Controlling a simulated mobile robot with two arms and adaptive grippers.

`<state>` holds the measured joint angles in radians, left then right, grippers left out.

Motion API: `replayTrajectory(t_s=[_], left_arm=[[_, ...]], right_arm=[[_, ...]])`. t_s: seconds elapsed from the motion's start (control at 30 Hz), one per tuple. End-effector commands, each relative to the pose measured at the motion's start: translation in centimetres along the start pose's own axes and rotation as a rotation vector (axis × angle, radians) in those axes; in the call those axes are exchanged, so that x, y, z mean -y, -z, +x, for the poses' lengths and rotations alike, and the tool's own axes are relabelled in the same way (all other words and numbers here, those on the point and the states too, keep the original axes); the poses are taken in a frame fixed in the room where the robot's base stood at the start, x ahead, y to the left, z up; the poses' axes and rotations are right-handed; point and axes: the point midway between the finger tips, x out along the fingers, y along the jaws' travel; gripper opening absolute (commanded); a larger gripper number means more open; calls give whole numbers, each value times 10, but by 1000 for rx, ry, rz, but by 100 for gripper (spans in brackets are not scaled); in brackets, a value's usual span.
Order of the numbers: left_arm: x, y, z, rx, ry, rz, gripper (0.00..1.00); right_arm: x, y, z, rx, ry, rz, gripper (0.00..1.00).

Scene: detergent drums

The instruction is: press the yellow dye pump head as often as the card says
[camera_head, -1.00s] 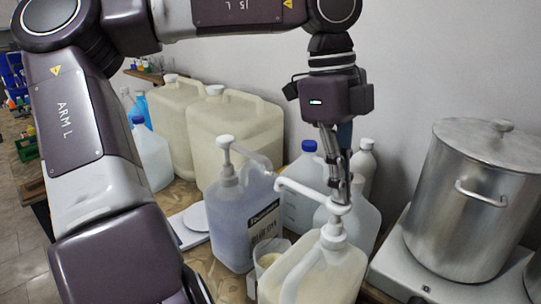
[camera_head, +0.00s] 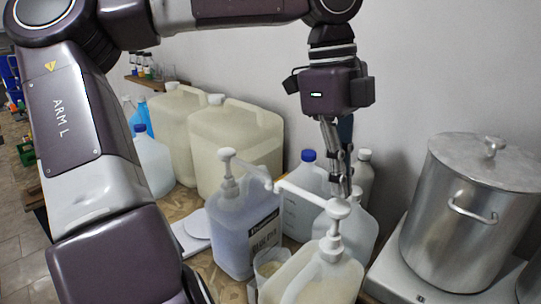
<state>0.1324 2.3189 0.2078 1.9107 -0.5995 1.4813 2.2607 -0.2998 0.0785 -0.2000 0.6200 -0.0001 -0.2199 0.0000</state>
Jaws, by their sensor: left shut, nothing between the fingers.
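A pale-yellow jug (camera_head: 318,278) with a white pump head (camera_head: 338,208) stands at the front, cut off by the bottom edge. Its long spout points left. My left gripper (camera_head: 342,194) is shut and empty, pointing down with its fingertips at the top of this pump head; I cannot tell whether they touch it. The pump stem shows between head and collar. A clear cup (camera_head: 268,266) stands below the spout, partly hidden by the jug. I cannot make out a card. My right gripper is not in view.
A bluish jug (camera_head: 232,228) with its own white pump and a label stands just left. Large cream canisters (camera_head: 232,145) and blue-capped bottles (camera_head: 307,190) stand behind. A steel pot (camera_head: 470,210) stands at right. A white flat device (camera_head: 190,235) lies left.

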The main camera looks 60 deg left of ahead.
Motion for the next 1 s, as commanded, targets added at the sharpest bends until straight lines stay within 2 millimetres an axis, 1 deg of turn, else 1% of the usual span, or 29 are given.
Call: replayTrajectory(t_s=[0.17, 0.6, 0.7, 1.0], left_arm=[[0, 2, -13, 1, 1, -1, 0], [0, 11, -56, 1, 0, 0, 0], [0, 12, -60, 0, 0, -1, 0], [0, 12, -59, 0, 0, 0, 0]], right_arm=[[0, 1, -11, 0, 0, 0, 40], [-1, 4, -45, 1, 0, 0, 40], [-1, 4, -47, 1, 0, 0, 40], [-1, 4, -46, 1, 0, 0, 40]])
